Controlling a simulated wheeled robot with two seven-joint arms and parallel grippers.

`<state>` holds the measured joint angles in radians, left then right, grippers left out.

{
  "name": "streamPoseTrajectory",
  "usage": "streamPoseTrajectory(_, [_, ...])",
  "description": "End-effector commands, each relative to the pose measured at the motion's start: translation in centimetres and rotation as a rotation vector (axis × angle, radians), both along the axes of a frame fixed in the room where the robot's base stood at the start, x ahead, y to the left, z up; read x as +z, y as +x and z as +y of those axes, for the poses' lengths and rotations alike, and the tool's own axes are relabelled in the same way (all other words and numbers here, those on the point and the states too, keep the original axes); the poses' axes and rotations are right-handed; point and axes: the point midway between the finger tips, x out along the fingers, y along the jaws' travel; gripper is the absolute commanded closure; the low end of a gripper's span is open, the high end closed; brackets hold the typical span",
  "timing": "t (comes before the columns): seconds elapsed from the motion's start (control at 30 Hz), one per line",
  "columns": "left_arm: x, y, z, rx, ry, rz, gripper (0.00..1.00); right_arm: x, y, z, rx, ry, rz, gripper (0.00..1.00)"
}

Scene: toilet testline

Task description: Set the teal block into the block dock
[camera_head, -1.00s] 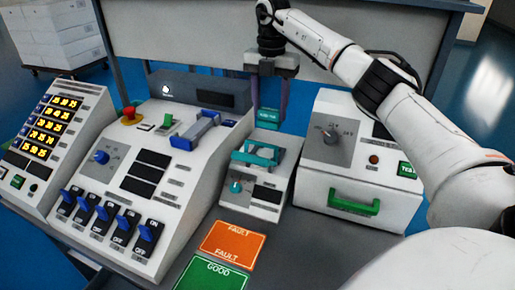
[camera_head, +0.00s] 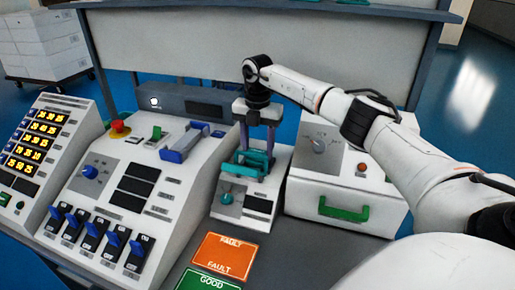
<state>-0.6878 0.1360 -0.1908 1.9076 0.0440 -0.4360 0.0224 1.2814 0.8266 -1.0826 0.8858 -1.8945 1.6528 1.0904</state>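My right gripper (camera_head: 257,150) comes in from the right and points straight down over the block dock (camera_head: 228,168). The dock is a teal frame on top of a small white sloped unit with a teal knob. The gripper's two fingers reach down to the dock. The teal block (camera_head: 257,157) is between the fingertips, low at the dock frame. Block and frame are nearly the same colour and overlap, so I cannot tell whether the block is fully seated. My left gripper is not in view.
A white box with a dial and green handle (camera_head: 343,210) stands right of the dock unit. A switch console with a blue handle (camera_head: 184,142) stands left. An orange FAULT pad (camera_head: 224,257) and green GOOD pad (camera_head: 207,281) lie in front. A grey panel is behind.

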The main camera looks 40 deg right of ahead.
Motion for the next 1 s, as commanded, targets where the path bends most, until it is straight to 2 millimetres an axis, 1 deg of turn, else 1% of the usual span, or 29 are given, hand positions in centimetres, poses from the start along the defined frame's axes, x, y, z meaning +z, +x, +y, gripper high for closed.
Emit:
streamPoseTrajectory(0.13, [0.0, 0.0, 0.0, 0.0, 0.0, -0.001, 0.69, -0.3, 0.0, 0.0, 0.0, 0.0, 0.0, 0.8])
streamPoseTrajectory(0.17, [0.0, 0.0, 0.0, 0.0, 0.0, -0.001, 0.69, -0.3, 0.0, 0.0, 0.0, 0.0, 0.001, 0.47])
streamPoseTrajectory(0.23, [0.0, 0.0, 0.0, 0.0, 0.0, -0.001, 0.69, -0.3, 0.0, 0.0, 0.0, 0.0, 0.001, 0.35])
streamPoseTrajectory(0.27, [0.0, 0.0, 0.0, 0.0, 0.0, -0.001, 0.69, -0.3, 0.0, 0.0, 0.0, 0.0, 0.001, 0.33])
streamPoseTrajectory(0.53, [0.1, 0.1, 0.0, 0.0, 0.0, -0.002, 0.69, -0.2, 0.0, 0.0, 0.0, 0.0, 0.0, 0.33])
streamPoseTrajectory(0.67, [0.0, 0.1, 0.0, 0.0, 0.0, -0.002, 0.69, 0.7, 0.1, 0.0, 0.001, 0.0, -0.004, 0.33])
streamPoseTrajectory(0.77, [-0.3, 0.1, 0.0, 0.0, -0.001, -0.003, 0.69, 2.3, 0.1, 0.0, 0.001, 0.0, -0.006, 0.33])
streamPoseTrajectory(1.0, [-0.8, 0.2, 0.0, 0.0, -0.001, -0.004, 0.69, 7.5, 0.1, 0.0, 0.0, 0.0, -0.004, 0.33])
